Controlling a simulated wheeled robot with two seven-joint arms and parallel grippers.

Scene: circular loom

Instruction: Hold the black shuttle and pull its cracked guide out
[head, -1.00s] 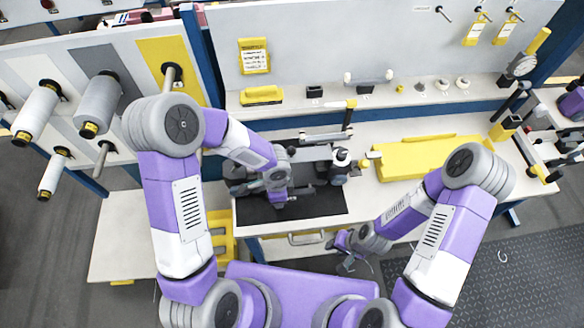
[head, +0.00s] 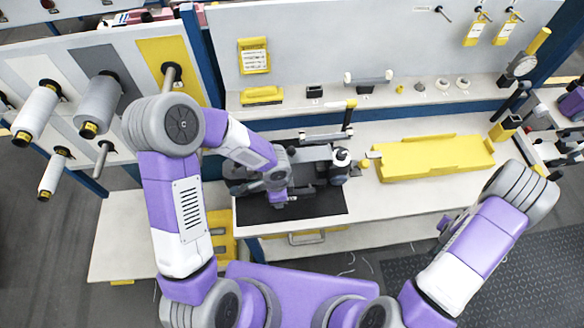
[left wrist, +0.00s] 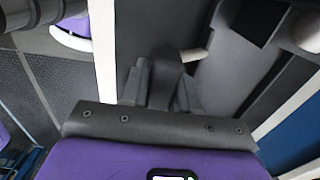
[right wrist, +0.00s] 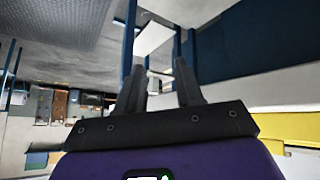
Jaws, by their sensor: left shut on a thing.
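My left gripper (head: 277,196) is low over the black mat (head: 325,205) on the bench. In the left wrist view its fingers (left wrist: 160,90) are shut on a dark part, the black shuttle (left wrist: 165,72). The shuttle is hard to tell from the dark parts around it, and my gripper hides some of it. I cannot make out the cracked guide. In the right wrist view my right gripper (right wrist: 160,75) has its fingers apart with nothing clearly held between them. In the head view the right arm's forearm mostly hides it, away from the shuttle.
A yellow tray (head: 435,158) lies on the bench right of the mat. A black post with a yellow tip (head: 350,112) stands behind the mat. Thread spools (head: 98,99) stick out from the left panel. A dial gauge (head: 522,66) stands at the back right.

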